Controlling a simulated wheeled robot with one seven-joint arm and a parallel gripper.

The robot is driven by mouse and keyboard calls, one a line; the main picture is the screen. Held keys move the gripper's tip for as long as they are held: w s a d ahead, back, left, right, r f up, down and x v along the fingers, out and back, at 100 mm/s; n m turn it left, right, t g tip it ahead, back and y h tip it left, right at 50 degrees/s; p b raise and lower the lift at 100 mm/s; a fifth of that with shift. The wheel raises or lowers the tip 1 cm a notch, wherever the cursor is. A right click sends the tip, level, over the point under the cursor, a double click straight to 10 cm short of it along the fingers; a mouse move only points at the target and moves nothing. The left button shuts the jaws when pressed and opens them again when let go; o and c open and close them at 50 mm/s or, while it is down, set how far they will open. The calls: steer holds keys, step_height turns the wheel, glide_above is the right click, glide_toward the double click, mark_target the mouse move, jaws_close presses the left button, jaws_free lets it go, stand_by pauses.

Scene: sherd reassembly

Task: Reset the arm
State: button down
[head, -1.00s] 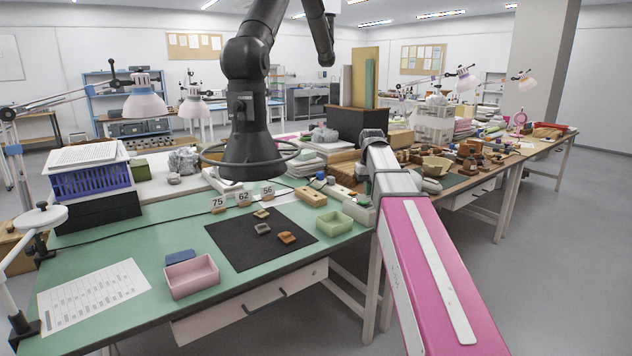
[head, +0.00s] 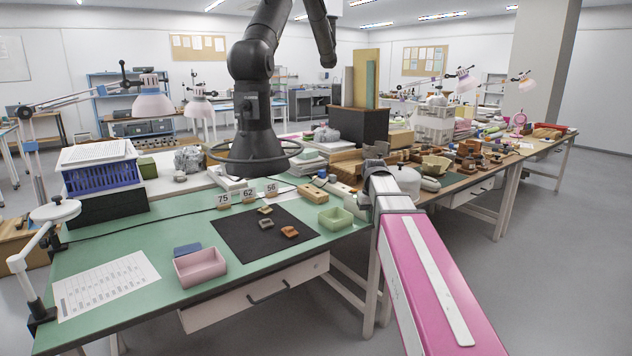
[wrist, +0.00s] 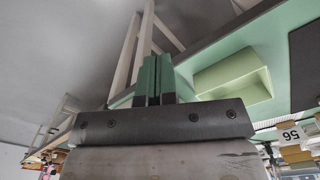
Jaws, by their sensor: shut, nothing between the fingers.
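My gripper (wrist: 154,70) shows in the wrist view with its two fingers closed together and nothing between them. It is beside the light green tray (wrist: 232,82), which lies to the right of the fingers, near the table's edge. The fingers appear apart from the tray. In the head view the far end of my pink arm is over the right part of the green table, just right of the same green tray (head: 335,219). The fingers cannot be made out there.
A dark mat (head: 240,243) holds several small sherds. A pink tray (head: 200,268), a blue block (head: 187,249) and a printed sheet (head: 105,284) lie to its left. Number cards (head: 247,196) stand behind it. Crowded sherds and boxes fill the tables behind. Floor (head: 560,260) at right is clear.

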steer(key=s+f, duration=0.9)
steer(key=f, duration=0.3)
steer(key=s+f+m, duration=0.1)
steer(key=s+f, duration=0.8)
steer(key=f, duration=0.3)
steer(key=shift+s+f, duration=0.2)
steer(key=shift+f, duration=0.15)
